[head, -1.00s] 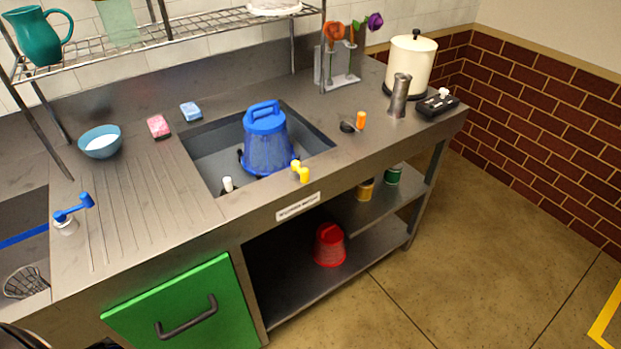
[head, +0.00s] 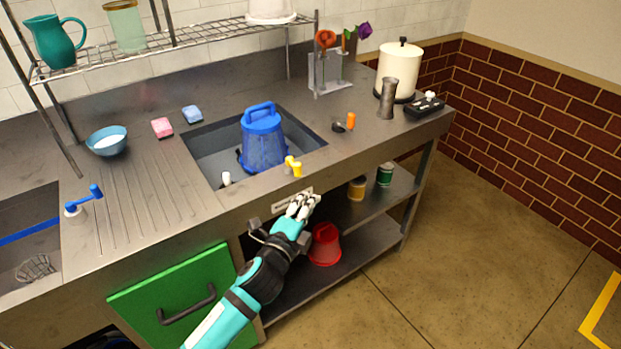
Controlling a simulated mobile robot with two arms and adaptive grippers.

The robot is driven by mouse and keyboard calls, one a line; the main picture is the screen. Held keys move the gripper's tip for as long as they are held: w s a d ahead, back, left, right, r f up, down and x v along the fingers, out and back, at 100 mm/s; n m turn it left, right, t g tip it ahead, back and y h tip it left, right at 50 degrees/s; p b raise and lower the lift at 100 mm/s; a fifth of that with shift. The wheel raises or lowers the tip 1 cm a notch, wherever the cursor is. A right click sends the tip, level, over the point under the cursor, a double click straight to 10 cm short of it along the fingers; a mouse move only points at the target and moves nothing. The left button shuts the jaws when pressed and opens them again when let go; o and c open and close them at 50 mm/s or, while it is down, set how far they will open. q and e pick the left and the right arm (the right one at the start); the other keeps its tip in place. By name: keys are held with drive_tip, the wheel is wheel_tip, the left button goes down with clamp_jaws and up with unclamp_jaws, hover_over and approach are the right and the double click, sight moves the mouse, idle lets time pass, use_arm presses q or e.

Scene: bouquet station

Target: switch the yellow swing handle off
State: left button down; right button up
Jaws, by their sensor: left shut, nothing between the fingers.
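The yellow swing handle (head: 295,168) sits on the counter's front strip, at the near edge of the sink. It is small in the head view, and I cannot tell its exact setting. My left gripper (head: 303,203) is shut and empty, in front of the counter's front face. It shows just below the yellow handle, apart from it, and covers part of the label plate. My right gripper is not in view.
A blue bucket (head: 263,145) stands in the sink (head: 212,148). A blue swing handle (head: 92,194) is far left. An orange handle (head: 350,121) is right of the sink. A red bucket (head: 325,244) stands on the lower shelf. The counter's front strip around the yellow handle is clear.

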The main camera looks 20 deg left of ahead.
use_arm(q)
drive_tip(key=shift+d+r, duration=0.1)
drive_tip(key=shift+r, duration=0.75)
drive_tip(key=shift+w, duration=0.1)
drive_tip(key=w, duration=0.2)
drive_tip(key=w+a+p, duration=0.1)
drive_tip(key=w, duration=0.2)
drive_tip(key=w+a+p, duration=0.1)
drive_tip(key=w, duration=0.1)
drive_tip(key=shift+w+a, duration=0.2)
drive_tip(key=shift+w, duration=0.05)
drive_tip(key=shift+f, duration=0.1)
drive_tip(key=shift+s, duration=0.1)
